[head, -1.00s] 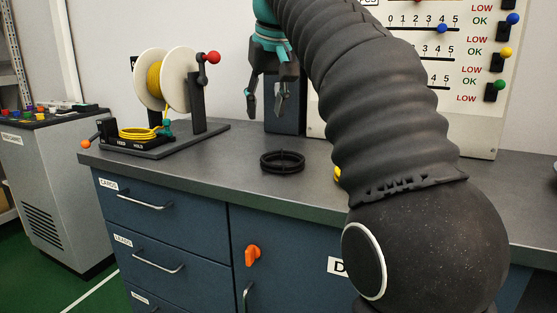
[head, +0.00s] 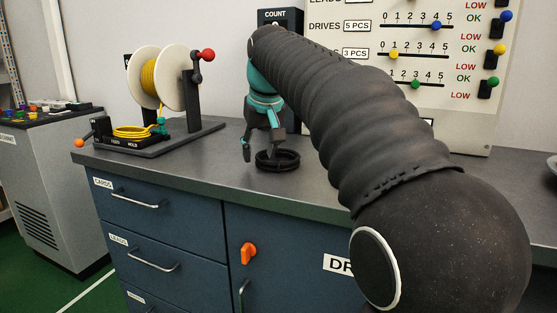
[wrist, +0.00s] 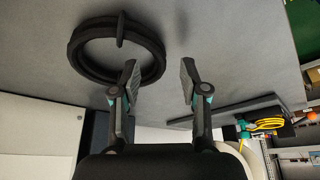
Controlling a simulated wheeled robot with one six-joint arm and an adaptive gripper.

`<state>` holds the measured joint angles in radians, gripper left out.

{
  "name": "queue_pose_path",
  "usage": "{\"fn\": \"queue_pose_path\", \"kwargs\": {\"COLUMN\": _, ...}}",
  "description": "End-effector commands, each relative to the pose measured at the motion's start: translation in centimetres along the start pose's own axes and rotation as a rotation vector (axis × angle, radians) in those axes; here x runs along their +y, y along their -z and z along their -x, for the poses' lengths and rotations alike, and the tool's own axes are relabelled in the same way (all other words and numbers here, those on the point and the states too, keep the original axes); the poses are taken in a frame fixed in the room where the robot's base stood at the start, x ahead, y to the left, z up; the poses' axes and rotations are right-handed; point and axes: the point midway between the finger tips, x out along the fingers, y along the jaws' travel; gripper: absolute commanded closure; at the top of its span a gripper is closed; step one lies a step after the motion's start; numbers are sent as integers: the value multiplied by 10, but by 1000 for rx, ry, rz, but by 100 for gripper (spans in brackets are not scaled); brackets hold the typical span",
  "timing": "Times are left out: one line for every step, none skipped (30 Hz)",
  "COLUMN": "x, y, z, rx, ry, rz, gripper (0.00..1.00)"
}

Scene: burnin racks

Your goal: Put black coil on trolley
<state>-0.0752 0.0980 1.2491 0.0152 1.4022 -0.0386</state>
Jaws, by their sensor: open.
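The black coil (head: 266,161) lies flat on the grey counter top, near its front edge. In the wrist view the black coil (wrist: 76,48) is a thick ring with a short upright piece on its rim. My gripper (head: 262,147) is just above the coil and points down. In the wrist view my gripper (wrist: 160,80) is open and empty, with the left finger over or beside the ring's near right side and the right finger clear of it. I cannot tell whether the left finger touches the ring. No trolley is clearly identifiable.
A spool stand (head: 158,148) with yellow wire stands on the counter to the left. A grey cabinet (head: 40,170) with small coloured parts on top is at far left. A board (head: 465,120) with sliders stands behind my arm. The counter (head: 215,170) between coil and stand is clear.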

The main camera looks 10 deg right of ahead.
Motion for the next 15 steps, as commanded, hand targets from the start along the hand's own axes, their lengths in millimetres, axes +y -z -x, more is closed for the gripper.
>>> {"fn": "queue_pose_path", "kwargs": {"x": 0, "y": 0, "z": -6, "rx": -2, "ry": 0, "rz": 0, "gripper": 56}}
{"fn": "queue_pose_path", "kwargs": {"x": 0, "y": 0, "z": -8, "rx": -1, "ry": 0, "rz": 0, "gripper": 56}}
{"fn": "queue_pose_path", "kwargs": {"x": 0, "y": 0, "z": -11, "rx": -1, "ry": 0, "rz": 0, "gripper": 56}}
{"fn": "queue_pose_path", "kwargs": {"x": 0, "y": 0, "z": -13, "rx": -1, "ry": 0, "rz": 0, "gripper": 56}}
{"fn": "queue_pose_path", "kwargs": {"x": 0, "y": 0, "z": -14, "rx": -1, "ry": 0, "rz": 0, "gripper": 56}}
{"fn": "queue_pose_path", "kwargs": {"x": 0, "y": 0, "z": -15, "rx": 0, "ry": 0, "rz": 0, "gripper": 56}}
{"fn": "queue_pose_path", "kwargs": {"x": 0, "y": 0, "z": -15, "rx": 0, "ry": 0, "rz": 0, "gripper": 56}}
{"fn": "queue_pose_path", "kwargs": {"x": 0, "y": 0, "z": -15, "rx": 0, "ry": 0, "rz": 0, "gripper": 56}}
{"fn": "queue_pose_path", "kwargs": {"x": 0, "y": 0, "z": -15, "rx": 0, "ry": 0, "rz": 0, "gripper": 56}}
{"fn": "queue_pose_path", "kwargs": {"x": 0, "y": 0, "z": -15, "rx": 0, "ry": 0, "rz": 0, "gripper": 56}}
{"fn": "queue_pose_path", "kwargs": {"x": 0, "y": 0, "z": -15, "rx": 0, "ry": 0, "rz": 0, "gripper": 56}}
{"fn": "queue_pose_path", "kwargs": {"x": 0, "y": 0, "z": -15, "rx": 0, "ry": 0, "rz": 0, "gripper": 58}}
{"fn": "queue_pose_path", "kwargs": {"x": 0, "y": 0, "z": -15, "rx": 0, "ry": 0, "rz": 0, "gripper": 66}}
{"fn": "queue_pose_path", "kwargs": {"x": 0, "y": 0, "z": -15, "rx": 0, "ry": 0, "rz": 0, "gripper": 73}}
{"fn": "queue_pose_path", "kwargs": {"x": 0, "y": 0, "z": -15, "rx": 0, "ry": 0, "rz": 0, "gripper": 83}}
